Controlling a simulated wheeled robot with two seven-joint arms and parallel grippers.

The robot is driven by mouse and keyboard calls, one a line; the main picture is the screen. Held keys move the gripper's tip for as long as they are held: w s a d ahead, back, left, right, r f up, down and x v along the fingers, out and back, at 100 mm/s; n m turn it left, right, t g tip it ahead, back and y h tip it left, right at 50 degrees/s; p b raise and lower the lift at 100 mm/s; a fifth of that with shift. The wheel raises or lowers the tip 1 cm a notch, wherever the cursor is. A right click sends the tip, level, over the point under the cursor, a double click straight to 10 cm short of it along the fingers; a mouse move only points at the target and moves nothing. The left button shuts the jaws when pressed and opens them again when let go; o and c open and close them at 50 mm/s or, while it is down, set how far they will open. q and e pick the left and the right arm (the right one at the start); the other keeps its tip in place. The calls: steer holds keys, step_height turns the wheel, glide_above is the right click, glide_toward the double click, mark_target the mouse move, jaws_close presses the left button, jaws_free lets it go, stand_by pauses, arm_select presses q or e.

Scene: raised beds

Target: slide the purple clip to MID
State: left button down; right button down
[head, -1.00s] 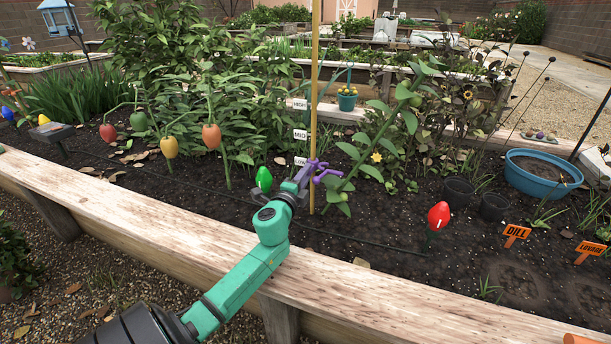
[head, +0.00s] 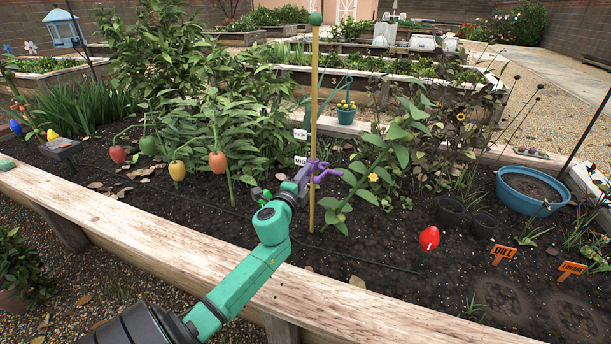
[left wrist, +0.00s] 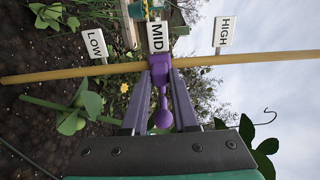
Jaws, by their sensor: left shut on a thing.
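The purple clip (head: 320,168) sits around the upright yellow stake (head: 314,105), beside the MID label (head: 300,160). In the left wrist view the clip (left wrist: 160,68) lines up with the MID label (left wrist: 157,37), between LOW (left wrist: 95,44) and HIGH (left wrist: 223,32). My left gripper (head: 304,175) is shut on the clip, reaching the stake from the left; its two fingers (left wrist: 160,98) flank the clip's purple handle in the left wrist view. In the head view the LOW label does not show. My right gripper is not in view.
A leafy plant (head: 375,165) with a yellow flower stands close to the right of the stake. Pepper plants (head: 217,160) stand to the left. A red bulb-shaped thing (head: 429,238) and dark pots (head: 450,211) are to the right. The wooden bed edge (head: 130,228) runs below my arm.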

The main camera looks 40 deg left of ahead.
arm_select(q)
steer(key=shift+r, duration=0.1)
steer(key=c, duration=0.7)
jaws_free()
steer(key=v, duration=1.4)
steer(key=shift+s+d+p, duration=0.15)
steer(key=shift+s+p, duration=0.15)
steer(key=shift+p, duration=0.1)
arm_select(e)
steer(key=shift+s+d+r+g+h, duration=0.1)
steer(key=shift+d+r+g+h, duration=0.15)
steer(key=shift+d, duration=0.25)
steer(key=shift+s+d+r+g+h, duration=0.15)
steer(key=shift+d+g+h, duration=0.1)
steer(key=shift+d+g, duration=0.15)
